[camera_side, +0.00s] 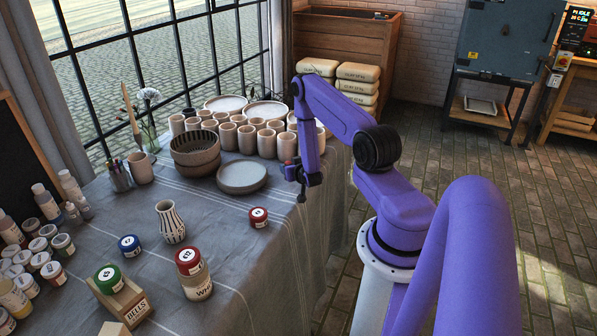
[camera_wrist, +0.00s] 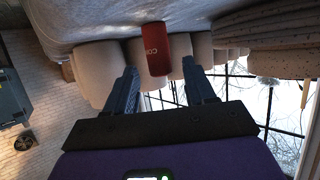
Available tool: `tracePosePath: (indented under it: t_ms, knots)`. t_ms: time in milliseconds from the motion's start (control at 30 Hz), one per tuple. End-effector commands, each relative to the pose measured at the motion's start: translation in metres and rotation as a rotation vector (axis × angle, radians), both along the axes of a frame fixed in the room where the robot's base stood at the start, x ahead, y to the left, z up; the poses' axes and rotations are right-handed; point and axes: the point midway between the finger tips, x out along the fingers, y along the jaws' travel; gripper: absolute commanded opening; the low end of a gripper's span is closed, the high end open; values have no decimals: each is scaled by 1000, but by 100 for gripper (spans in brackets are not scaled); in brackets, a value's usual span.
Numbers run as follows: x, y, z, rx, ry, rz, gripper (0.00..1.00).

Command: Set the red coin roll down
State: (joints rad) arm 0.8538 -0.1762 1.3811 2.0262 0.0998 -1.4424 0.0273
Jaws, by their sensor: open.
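The red coin roll (camera_wrist: 155,50) shows in the wrist view, which looks upside down, as a red cylinder with pale lettering. It appears to stand upright on the tablecloth (camera_wrist: 80,18) near the cups. My gripper (camera_wrist: 160,83) is open, with one dark finger on each side of the roll and a gap visible to both. In the side view my gripper (camera_side: 304,187) is low at the table's right edge, with a small red shape, likely the roll (camera_side: 290,163), beside it. Part of the roll there is hidden by the gripper.
Several beige cups (camera_side: 267,144) stand behind my gripper, with a stack of bowls (camera_side: 196,153) and a round plate (camera_side: 242,177) to its left. Bare cloth (camera_side: 290,222) lies along the right edge.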

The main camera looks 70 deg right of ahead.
Motion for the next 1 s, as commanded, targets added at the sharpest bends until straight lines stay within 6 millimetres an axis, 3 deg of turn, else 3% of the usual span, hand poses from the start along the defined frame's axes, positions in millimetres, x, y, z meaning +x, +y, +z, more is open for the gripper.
tracePosePath:
  t_ms: [400, 700, 867, 1000]
  knots:
    - [-46, 46, 26, 1, 3, -1, 54]
    - [-63, 64, 37, 1, 0, 2, 54]
    - [-45, 77, 43, 24, 19, 61, 54]
    - [-3, 113, 53, 86, 83, 207, 54]
